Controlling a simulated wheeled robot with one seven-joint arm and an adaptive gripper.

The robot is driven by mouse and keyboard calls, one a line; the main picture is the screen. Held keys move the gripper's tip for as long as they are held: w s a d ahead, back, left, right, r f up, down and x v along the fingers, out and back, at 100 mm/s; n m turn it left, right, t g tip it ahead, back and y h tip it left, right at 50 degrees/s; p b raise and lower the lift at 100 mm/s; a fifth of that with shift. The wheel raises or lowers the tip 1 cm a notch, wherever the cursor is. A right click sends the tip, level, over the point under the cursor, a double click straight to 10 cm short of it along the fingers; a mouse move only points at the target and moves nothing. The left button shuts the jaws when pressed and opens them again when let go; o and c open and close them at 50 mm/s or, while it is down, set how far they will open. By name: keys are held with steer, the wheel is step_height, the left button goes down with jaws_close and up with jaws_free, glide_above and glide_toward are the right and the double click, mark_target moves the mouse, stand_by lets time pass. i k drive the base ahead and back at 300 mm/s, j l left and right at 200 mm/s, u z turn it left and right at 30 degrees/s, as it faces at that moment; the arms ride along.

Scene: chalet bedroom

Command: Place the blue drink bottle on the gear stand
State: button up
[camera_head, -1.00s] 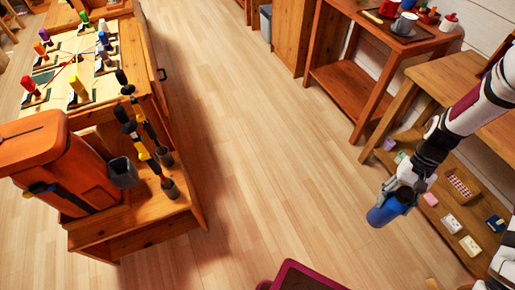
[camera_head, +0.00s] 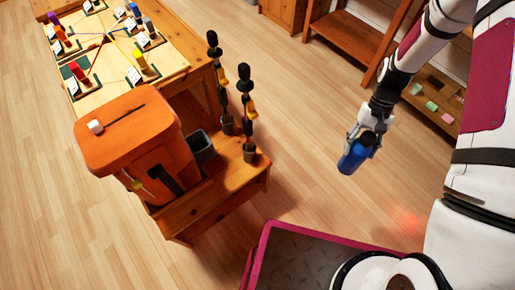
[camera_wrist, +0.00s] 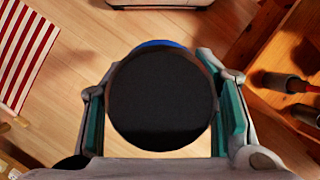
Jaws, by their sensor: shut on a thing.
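The blue drink bottle (camera_head: 352,158) hangs in my gripper (camera_head: 367,134) over open floor, slightly tilted in the head view. In the wrist view the bottle's round dark cap (camera_wrist: 160,98) fills the middle, with a blue rim above it, and my gripper's fingers (camera_wrist: 162,110) close on both sides of it. The gear stand looks to be the low wooden unit (camera_head: 215,208) to the left, with an orange backpack (camera_head: 140,140), a dark grey cup (camera_head: 202,147) and two trekking poles (camera_head: 247,110) on it. The bottle is apart from the stand, to its right.
A wooden table (camera_head: 185,62) with colored pieces and cards adjoins the stand behind. My base's tray edge is at the bottom. Shelves (camera_head: 345,45) stand at the back right. In the wrist view a red-striped cloth (camera_wrist: 22,50) lies left.

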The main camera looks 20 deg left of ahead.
mark_target(233, 177)
steer(key=k+j, duration=0.15)
steer(key=j, duration=0.2)
steer(key=k+j, duration=0.15)
steer(key=j, duration=0.2)
steer(key=k+j, duration=0.15)
steer(key=j, duration=0.2)
steer(key=k+j, duration=0.15)
steer(key=j, duration=0.2)
steer(key=k+j, duration=0.15)
steer(key=j, duration=0.15)
steer(key=k+j, duration=0.15)
steer(key=j, duration=0.2)
